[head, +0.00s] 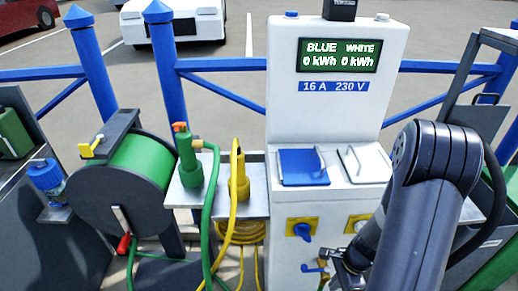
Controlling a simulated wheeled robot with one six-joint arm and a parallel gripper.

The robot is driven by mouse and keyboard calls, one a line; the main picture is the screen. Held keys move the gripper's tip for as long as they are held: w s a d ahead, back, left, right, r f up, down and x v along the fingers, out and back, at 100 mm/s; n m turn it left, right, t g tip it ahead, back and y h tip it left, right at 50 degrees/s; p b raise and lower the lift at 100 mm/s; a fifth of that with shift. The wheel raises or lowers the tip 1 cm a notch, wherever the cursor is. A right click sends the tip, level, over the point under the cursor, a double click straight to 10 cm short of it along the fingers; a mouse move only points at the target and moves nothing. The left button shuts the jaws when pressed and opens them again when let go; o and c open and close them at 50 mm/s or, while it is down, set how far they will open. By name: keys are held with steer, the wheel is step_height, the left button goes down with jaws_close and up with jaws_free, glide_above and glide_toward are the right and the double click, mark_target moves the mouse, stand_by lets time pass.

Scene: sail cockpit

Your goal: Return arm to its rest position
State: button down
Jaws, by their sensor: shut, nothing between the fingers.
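My arm comes up from the bottom right and bends over in front of the white pedestal (330,110). My gripper (340,266) hangs low by the pedestal's lower front, partly hidden behind my own arm. It looks shut, and no held thing shows at it. Whether it touches the pedestal or the small blue lever tap (315,268) beside it, I cannot tell.
The pedestal has a blue flap (303,166), a white flap (364,163) and a display reading 0 kWh twice. Blue railings (220,64) run behind.

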steer(key=d+n, duration=0.1)
steer(key=n, duration=0.1)
steer(key=d+n+g, duration=0.1)
steer(key=n, duration=0.1)
steer(key=shift+w+d+r+n, duration=0.1)
steer(key=shift+w+d+n, duration=0.2)
steer(key=shift+w+d, duration=0.05)
